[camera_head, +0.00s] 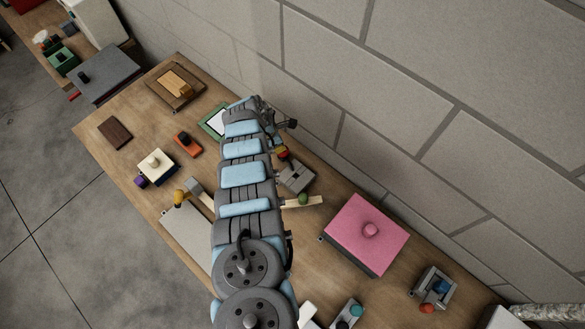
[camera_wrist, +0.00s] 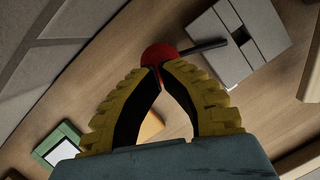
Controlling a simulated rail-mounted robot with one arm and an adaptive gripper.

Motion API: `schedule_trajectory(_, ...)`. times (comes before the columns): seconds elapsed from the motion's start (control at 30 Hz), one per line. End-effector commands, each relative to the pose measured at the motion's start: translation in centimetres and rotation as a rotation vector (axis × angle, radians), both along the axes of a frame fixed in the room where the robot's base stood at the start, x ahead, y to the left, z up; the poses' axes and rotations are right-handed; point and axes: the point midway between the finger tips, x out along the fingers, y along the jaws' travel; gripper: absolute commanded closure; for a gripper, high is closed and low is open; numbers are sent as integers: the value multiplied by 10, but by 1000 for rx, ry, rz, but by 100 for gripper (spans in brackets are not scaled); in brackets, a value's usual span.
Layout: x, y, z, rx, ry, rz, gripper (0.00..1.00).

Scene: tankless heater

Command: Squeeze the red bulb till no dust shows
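The red bulb (camera_wrist: 158,54) shows at the fingertips in the wrist view, with a thin dark nozzle (camera_wrist: 206,47) pointing right over a grey block (camera_wrist: 240,70). My gripper (camera_wrist: 161,69) has yellow ribbed fingers with dark inner faces. Its tips are close together on the near side of the bulb, with red showing between them, and they look closed on it. In the head view the red bulb (camera_head: 282,150) is a small patch beside my arm, near the grey block (camera_head: 297,177). The fingertips hide part of the bulb. I cannot make out any dust on the block.
A pink-topped box (camera_head: 367,234) stands right of the arm. A green-knobbed piece (camera_head: 303,198) lies near the block. A green-framed pad (camera_head: 213,122) and an orange item (camera_head: 187,144) are on the left. The wall runs along the bench's back.

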Motion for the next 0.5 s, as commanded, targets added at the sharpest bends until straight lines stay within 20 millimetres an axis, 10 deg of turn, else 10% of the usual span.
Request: schedule_trajectory(0.5, 0, 0, -20, -1, -2, -1, 100)
